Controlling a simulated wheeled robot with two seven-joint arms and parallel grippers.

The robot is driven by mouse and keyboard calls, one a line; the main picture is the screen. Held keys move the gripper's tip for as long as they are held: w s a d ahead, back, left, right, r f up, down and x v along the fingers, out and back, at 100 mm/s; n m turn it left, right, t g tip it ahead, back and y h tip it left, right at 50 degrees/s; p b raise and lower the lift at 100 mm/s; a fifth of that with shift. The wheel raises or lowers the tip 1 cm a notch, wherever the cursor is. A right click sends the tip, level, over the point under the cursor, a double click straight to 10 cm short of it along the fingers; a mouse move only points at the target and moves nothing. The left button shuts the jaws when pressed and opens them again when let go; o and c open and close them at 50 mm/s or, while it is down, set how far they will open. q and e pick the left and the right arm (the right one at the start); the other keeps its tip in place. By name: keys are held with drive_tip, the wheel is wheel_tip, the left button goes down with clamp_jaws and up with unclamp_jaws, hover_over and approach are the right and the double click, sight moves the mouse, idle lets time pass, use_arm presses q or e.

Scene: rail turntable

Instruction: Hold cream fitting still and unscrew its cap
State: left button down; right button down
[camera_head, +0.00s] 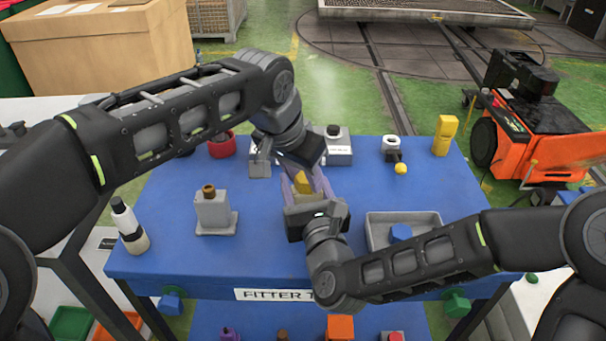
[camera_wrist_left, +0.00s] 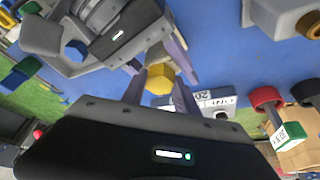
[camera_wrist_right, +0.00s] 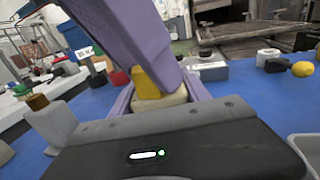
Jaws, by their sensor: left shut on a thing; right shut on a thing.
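The cream fitting (camera_wrist_right: 172,98) is held above the blue table between the purple fingers of my right gripper (camera_head: 316,194), which is shut on it. Its yellow cap (camera_wrist_left: 160,77) is hexagonal and faces my left gripper. The cap also shows in the head view (camera_head: 302,184) and in the right wrist view (camera_wrist_right: 148,82). My left gripper (camera_wrist_left: 161,96) comes from the far side, with its fingers on either side of the cap and shut on it. The fingers hide part of both pieces, and I cannot tell how far the cap is turned.
On the blue table (camera_head: 270,265) stand a grey block with a brown plug (camera_head: 212,212), a white and black bottle (camera_head: 130,226), a red ring (camera_head: 222,145) and a yellow block (camera_head: 445,135). A grey tray (camera_head: 375,235) holding a blue piece lies near my right forearm.

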use_arm(q)
drive_tip(key=n+y, duration=0.1)
drive_tip(key=n, duration=0.3)
drive_tip(key=shift+d+t, duration=0.1)
drive_tip(key=shift+t, duration=0.3)
drive_tip(key=shift+s+d+n+y, duration=0.15)
drive_tip(key=shift+n+y, duration=0.35)
drive_tip(key=shift+n, duration=0.3)
drive_tip(key=n, duration=0.2)
drive_tip(key=n+y, duration=0.1)
drive_tip(key=n, duration=0.1)
drive_tip(key=shift+d+y, duration=0.1)
drive_tip(key=shift+y, duration=0.2)
drive_tip(key=c, duration=0.9)
unclamp_jaws()
drive_tip(key=shift+o, duration=0.7)
drive_tip(key=shift+r, duration=2)
